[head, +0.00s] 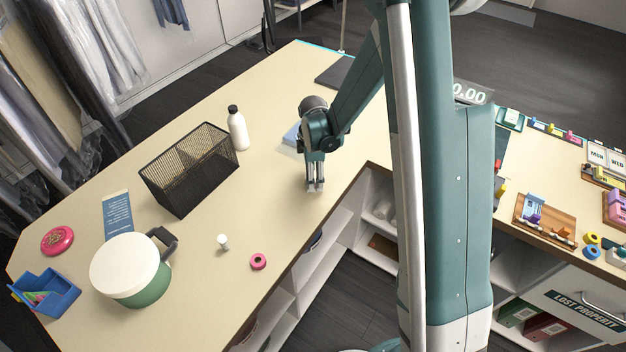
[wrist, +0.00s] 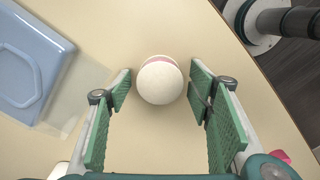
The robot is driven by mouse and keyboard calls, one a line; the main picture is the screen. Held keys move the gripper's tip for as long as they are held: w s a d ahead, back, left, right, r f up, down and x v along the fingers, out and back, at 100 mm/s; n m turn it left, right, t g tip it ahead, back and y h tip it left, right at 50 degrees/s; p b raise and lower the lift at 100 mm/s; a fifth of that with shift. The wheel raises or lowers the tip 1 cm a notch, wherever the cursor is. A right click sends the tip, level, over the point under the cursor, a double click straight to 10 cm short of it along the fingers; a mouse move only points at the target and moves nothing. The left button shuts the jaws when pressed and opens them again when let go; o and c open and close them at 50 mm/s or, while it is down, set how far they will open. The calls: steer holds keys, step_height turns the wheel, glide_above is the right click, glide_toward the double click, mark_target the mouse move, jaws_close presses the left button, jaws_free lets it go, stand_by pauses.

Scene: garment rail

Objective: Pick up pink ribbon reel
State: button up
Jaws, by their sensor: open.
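The pink ribbon reel (head: 258,261) lies on the cream counter near its front edge, a small ring with a hole. My gripper (head: 315,188) is open over the counter, up and to the right of the reel in the head view and apart from it. In the wrist view, my open fingers (wrist: 161,100) stand either side of a round white thing (wrist: 160,83) with a pale pink edge. It is not clearly seen in the head view. A bright pink piece (wrist: 282,156) shows at the wrist view's lower right, possibly the reel.
A small white object (head: 223,242) stands beside the reel. A green pot with white lid (head: 125,264), a black mesh basket (head: 190,172) and a white bottle (head: 238,130) are further left. A blue tray (wrist: 28,62) lies near my gripper. Counter between gripper and reel is clear.

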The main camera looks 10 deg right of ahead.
stand_by(0.6)
steer(key=c, duration=0.9)
